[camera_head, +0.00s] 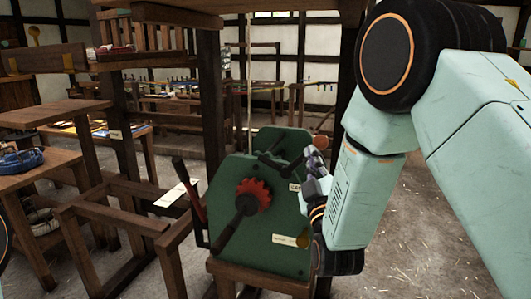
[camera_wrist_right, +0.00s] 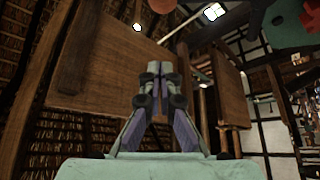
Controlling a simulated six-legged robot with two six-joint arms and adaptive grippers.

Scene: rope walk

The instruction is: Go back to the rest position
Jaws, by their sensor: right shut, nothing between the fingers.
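My right gripper (camera_head: 313,168) is at the right side of the green machine (camera_head: 262,238), close in front of its right edge; whether it touches the machine cannot be told. In the right wrist view its fingers (camera_wrist_right: 153,78) are together and empty, pointing up toward the roof. The machine carries a red gear (camera_head: 262,190) and a dark crank handle (camera_head: 236,228). My right arm comes in from the right and covers much of that side. My left gripper is out of view.
The machine stands on a wooden stand (camera_head: 262,277). A wooden frame (camera_head: 128,216) and a table with a blue coil (camera_head: 22,160) are on the left. A dark post (camera_head: 211,110) rises behind the machine. Bare, straw-strewn floor (camera_head: 425,235) lies at right.

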